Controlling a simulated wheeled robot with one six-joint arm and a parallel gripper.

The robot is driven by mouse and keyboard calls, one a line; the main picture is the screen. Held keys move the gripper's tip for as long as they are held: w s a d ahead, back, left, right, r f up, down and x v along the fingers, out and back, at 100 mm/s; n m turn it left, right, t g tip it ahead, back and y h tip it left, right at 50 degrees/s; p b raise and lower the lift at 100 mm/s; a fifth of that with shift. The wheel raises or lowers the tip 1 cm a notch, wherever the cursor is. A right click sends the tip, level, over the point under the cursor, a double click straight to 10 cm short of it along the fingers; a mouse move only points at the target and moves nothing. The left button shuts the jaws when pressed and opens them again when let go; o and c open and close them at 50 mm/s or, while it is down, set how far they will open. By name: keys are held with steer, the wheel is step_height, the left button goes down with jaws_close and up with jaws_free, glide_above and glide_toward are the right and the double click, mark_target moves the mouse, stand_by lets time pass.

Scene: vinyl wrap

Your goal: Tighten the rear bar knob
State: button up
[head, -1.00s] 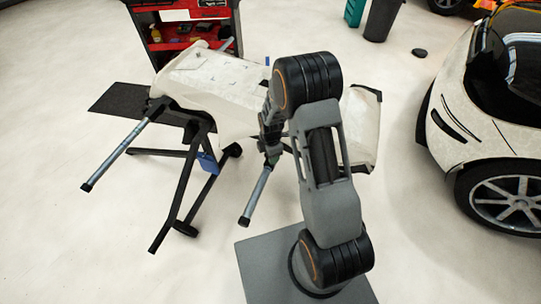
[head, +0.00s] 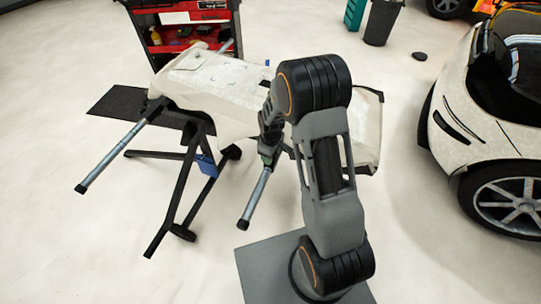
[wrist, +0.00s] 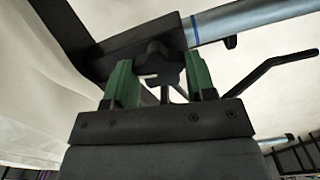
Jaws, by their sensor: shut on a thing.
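A black lobed knob (wrist: 160,65) sits between the two green fingers of my gripper (wrist: 159,78) in the wrist view. The fingers are shut on its sides. The knob is under a dark square bracket (wrist: 120,40). A silver bar (wrist: 262,15) with a blue mark runs from the bracket to the upper right. In the head view, my gripper (head: 267,157) is at the inner end of the nearer silver bar (head: 256,196), beside the white panel on the stand. My arm partly hides this spot, and the knob cannot be made out there.
The white panel (head: 215,85) lies on a black folding stand (head: 185,185). Another silver bar (head: 112,157) sticks out at left. A thin black bent rod (wrist: 268,68) is close by in the wrist view. A white car (head: 470,130) stands right; a red tool cart (head: 185,35) is behind.

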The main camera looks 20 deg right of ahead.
steer(key=m, duration=0.4)
steer(key=shift+s+f+m+b, duration=0.1)
steer(key=shift+m+b, duration=0.2)
steer(key=shift+b, duration=0.1)
steer(key=m, duration=0.5)
steer(key=shift+b, duration=0.4)
steer(key=m, duration=0.5)
steer(key=shift+b, duration=0.3)
steer(key=m, duration=0.4)
steer(key=shift+m, duration=0.3)
steer(key=o, duration=0.9)
step_height(320, 180, up, 14)
steer(key=shift+p, duration=0.4)
